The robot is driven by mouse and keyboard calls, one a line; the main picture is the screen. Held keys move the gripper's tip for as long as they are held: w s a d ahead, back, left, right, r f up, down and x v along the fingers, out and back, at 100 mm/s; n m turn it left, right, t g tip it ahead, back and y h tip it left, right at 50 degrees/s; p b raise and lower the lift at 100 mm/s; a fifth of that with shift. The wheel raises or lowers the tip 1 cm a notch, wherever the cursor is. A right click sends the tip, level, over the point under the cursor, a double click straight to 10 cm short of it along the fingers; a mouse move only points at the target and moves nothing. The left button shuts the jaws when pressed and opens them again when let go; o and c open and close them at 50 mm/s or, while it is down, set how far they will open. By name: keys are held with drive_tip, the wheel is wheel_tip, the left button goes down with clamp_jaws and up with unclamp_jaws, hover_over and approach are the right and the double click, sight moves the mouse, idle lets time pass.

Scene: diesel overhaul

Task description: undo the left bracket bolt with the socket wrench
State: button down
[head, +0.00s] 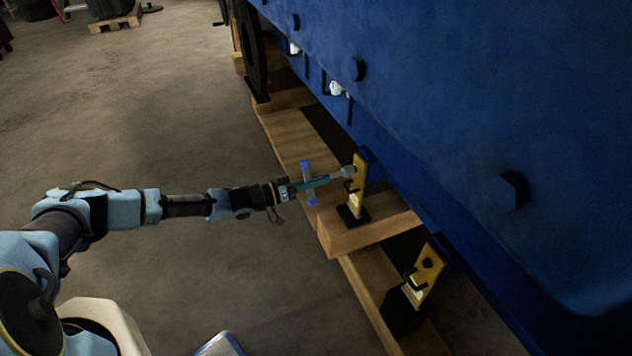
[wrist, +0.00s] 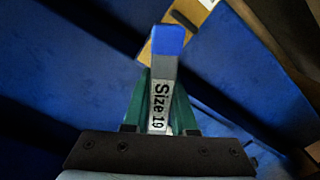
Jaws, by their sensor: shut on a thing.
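My gripper (head: 318,183) has green fingers shut on the socket wrench (head: 348,172), a grey tool with blue handle ends. In the wrist view the wrench (wrist: 160,105) shows a "Size 19" label and a blue end between the fingers. Its socket end is at the upper part of the left yellow bracket (head: 360,172), against the blue engine side. The left bracket bolt is hidden behind the socket; I cannot tell whether the socket is seated on it. A second yellow bracket (head: 428,268) stands nearer, to the right.
The large blue body (head: 450,100) fills the right, with dark bolt heads along it. Wooden beams (head: 290,135) lie beneath it, and the brackets stand close to them. The concrete floor (head: 140,120) to the left is open. A pallet (head: 117,20) stands far back.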

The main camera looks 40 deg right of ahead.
drive_tip(key=shift+s+d+r, duration=0.1)
drive_tip(key=shift+s+d, duration=0.25)
drive_tip(key=shift+d, duration=0.3)
